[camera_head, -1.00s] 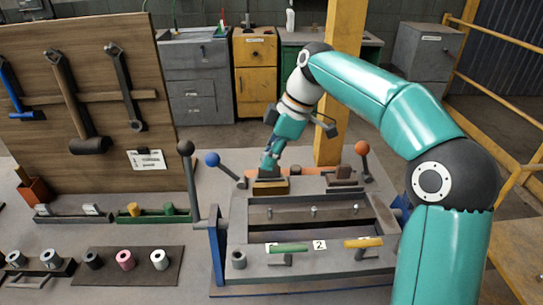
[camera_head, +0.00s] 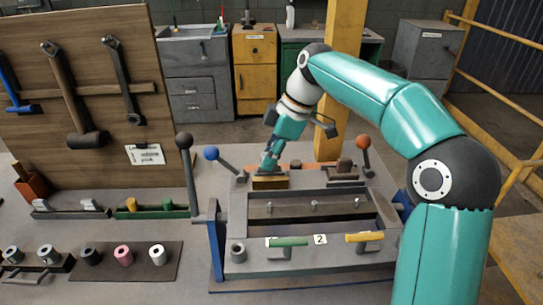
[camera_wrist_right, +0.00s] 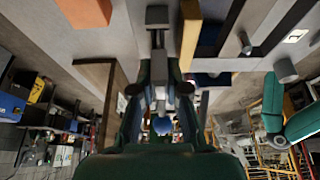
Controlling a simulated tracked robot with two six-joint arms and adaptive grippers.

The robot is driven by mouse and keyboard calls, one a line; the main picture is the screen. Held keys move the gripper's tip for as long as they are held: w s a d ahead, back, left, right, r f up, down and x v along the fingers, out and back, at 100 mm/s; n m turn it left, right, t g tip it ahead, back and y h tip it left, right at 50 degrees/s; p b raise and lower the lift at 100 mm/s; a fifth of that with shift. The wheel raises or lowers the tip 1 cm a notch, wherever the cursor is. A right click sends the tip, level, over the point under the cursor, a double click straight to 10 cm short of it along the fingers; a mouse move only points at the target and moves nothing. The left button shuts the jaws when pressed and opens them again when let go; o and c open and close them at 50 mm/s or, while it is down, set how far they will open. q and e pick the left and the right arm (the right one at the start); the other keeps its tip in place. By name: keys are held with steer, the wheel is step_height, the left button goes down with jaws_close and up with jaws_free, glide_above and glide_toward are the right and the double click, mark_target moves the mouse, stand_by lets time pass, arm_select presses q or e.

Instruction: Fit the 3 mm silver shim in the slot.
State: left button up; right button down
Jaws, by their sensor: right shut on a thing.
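My right gripper (camera_head: 266,166) points down at the back of the bench fixture, just above and beside a brass-coloured block (camera_head: 269,183). The shim's thickness is too small to tell. In the head view the gripper hides the shim. The slot cannot be made out clearly at the fingertips. My left gripper is not in view.
The fixture (camera_head: 236,250) carries a green handle (camera_head: 288,241) and a yellow handle (camera_head: 364,237). Levers with black (camera_head: 184,141), blue (camera_head: 211,153) and orange (camera_head: 363,142) knobs rise around it.

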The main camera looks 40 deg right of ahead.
steer(key=shift+f, duration=0.3)
steer(key=c, duration=1.1)
jaws_free()
steer(key=shift+r, duration=0.1)
steer(key=v, duration=1.1)
steer(key=shift+r, duration=0.35)
steer(key=shift+s+d, duration=0.15)
